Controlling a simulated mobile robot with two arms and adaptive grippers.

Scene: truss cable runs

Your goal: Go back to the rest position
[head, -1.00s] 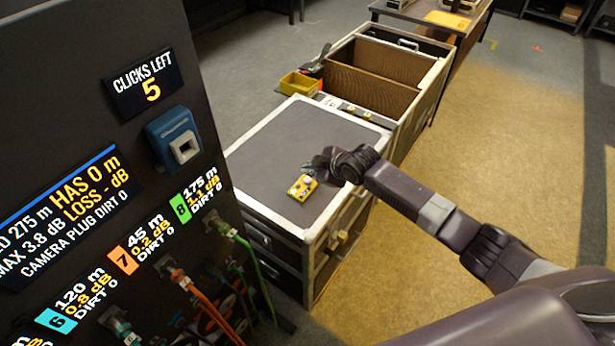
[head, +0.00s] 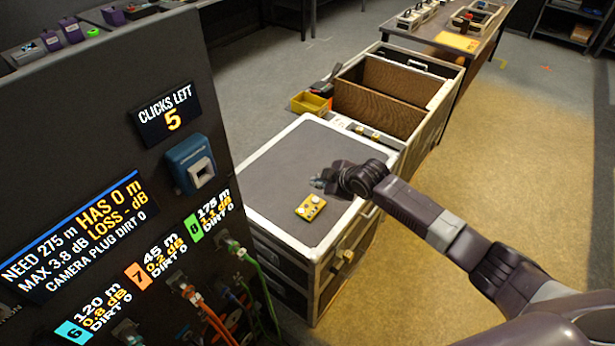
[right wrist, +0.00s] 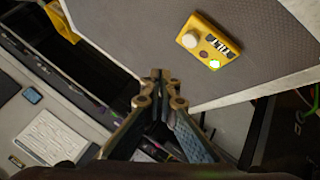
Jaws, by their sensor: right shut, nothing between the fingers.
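My right gripper (head: 326,181) is over the grey top of the flight case (head: 290,150), beside a small yellow box with knobs (head: 311,207). In the right wrist view its two fingers (right wrist: 162,78) meet at the tips, with nothing between them. The yellow box (right wrist: 208,42) lies apart from the fingertips, with a green light lit on it. My right arm comes in from the lower right in the head view. My left gripper is not in view.
A dark panel (head: 100,125) with readouts, a blue port (head: 191,163) and cables (head: 208,312) stands on the left. Behind the case are a yellow bin (head: 310,103) and an open divided trunk (head: 385,105). The floor (head: 455,160) on the right is clear.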

